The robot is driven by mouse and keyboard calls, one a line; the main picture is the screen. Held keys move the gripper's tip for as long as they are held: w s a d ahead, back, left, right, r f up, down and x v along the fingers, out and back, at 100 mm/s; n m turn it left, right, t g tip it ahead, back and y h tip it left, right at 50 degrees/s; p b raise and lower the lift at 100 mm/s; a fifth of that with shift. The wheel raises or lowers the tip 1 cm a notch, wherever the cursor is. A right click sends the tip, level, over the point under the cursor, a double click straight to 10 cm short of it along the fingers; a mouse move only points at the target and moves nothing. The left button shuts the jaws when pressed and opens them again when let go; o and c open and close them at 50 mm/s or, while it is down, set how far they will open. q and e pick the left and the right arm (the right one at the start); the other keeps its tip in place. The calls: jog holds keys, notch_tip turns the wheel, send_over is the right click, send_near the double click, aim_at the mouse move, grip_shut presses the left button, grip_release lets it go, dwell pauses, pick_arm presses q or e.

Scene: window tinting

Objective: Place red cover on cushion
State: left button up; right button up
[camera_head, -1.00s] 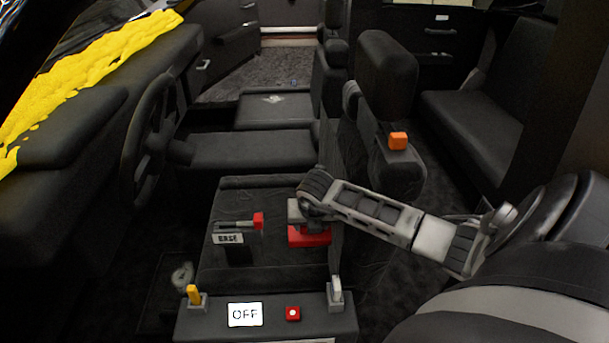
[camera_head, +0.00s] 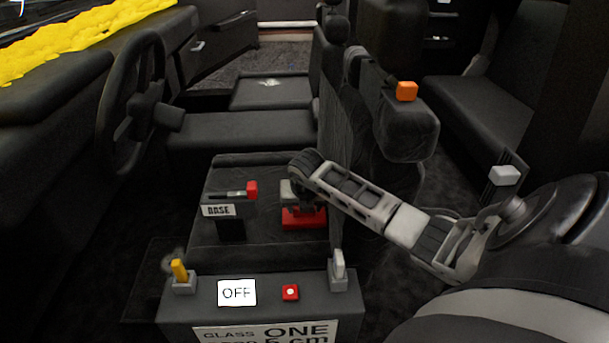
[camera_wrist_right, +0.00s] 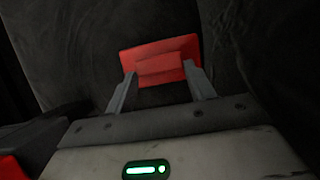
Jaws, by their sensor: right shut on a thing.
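The red cover (camera_head: 304,219) is at the end of my right arm, over the dark seat cushion (camera_head: 262,176). In the right wrist view the red cover (camera_wrist_right: 160,60) is a flat red plate with a raised block, and my right gripper (camera_wrist_right: 161,82) is shut on that block. In the head view my right gripper (camera_head: 300,205) points down over the cushion, mostly hidden by its own wrist. I cannot tell whether the cover touches the cushion. My left gripper is not in view.
In front is a panel (camera_head: 262,307) with a yellow lever (camera_head: 179,270), an OFF sign, a red button (camera_head: 291,292) and a grey lever (camera_head: 338,271). The seat back with an orange block (camera_head: 407,91) rises behind my arm.

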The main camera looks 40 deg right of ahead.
jog(key=o, duration=1)
